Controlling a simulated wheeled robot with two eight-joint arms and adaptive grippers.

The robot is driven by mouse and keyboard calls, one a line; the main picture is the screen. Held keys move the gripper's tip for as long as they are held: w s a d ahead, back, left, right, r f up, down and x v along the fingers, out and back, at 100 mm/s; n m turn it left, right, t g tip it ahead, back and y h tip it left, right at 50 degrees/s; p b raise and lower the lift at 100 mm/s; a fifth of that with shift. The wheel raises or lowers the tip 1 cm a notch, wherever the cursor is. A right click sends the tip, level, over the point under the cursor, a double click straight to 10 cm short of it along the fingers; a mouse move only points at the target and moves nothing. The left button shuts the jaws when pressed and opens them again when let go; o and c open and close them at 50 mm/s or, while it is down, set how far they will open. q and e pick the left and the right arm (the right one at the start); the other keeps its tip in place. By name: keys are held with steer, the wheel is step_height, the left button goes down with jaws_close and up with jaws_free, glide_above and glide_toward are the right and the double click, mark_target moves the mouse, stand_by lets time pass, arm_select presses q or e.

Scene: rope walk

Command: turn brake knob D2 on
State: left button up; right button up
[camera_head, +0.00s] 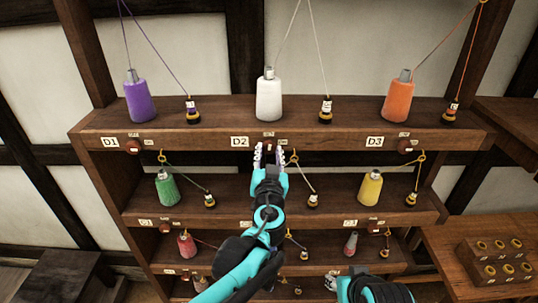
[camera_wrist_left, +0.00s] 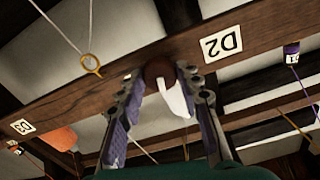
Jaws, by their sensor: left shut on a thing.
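The D2 label (camera_head: 239,141) is on the front edge of the top shelf, and shows upside down in the left wrist view (camera_wrist_left: 222,44). Beside it is the dark red round brake knob D2 (camera_wrist_left: 160,70). My left gripper (camera_head: 269,150) reaches up to this knob, with its two fingers (camera_wrist_left: 158,88) on either side of it. The gripper is shut on the knob; fingers hide much of it in the head view. Which way the knob is turned is not clear. My right gripper (camera_head: 332,282) is low at the bottom, away from the knob; its jaws are too small to read.
A white cone (camera_head: 269,98) stands on the shelf above the knob. Knobs D1 (camera_head: 132,147) and D3 (camera_head: 405,146) are to the sides. A yellow hook (camera_head: 293,159) with a cord hangs just right of my left gripper. Lower shelves hold more cones and bobbins.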

arm_select(q)
steer(key=m+b, duration=0.1)
steer(key=m, duration=0.2)
steer(key=shift+m, duration=0.4)
steer(key=m+b, duration=0.1)
steer(key=m, duration=0.3)
steer(key=m+b, duration=0.1)
steer(key=m, duration=0.3)
steer(key=shift+m+b, duration=0.3)
steer(key=shift+m, duration=1.6)
steer(key=o, duration=1.2)
steer(key=shift+c, duration=0.2)
steer(key=s, duration=1.2)
